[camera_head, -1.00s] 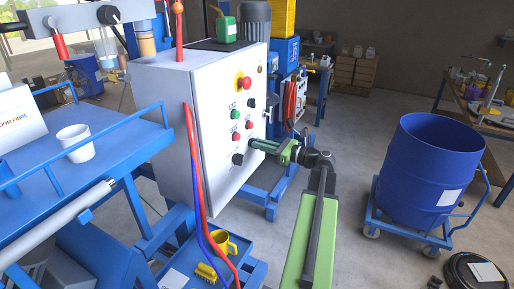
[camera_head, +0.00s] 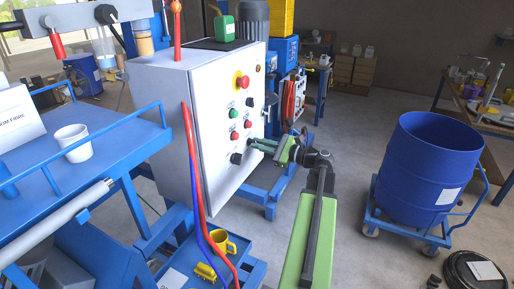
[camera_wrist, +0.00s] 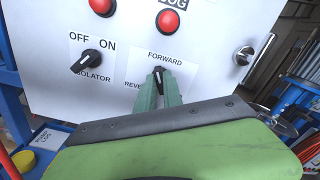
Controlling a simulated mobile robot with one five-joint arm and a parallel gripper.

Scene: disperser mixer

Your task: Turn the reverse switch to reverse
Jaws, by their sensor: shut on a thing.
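The reverse switch (camera_wrist: 158,73) is a small black knob on the white panel, between a FORWARD label above and a partly hidden REVERSE label at lower left. A white mark near its top points roughly up, toward FORWARD. My gripper (camera_wrist: 159,84) has its two green fingers shut on the knob, one on each side, and they hide its lower part. In the head view my gripper (camera_head: 252,143) reaches the panel front of the white control cabinet (camera_head: 160,110) from the right. The switch is hidden there by the fingers.
The black OFF/ON isolator knob (camera_wrist: 92,62) is left of the switch. Red buttons (camera_wrist: 168,21) are above, and a silver latch (camera_wrist: 244,55) is to the right. A blue drum (camera_head: 425,165) stands on a wheeled dolly. Red and blue hoses (camera_head: 197,190) hang before the cabinet.

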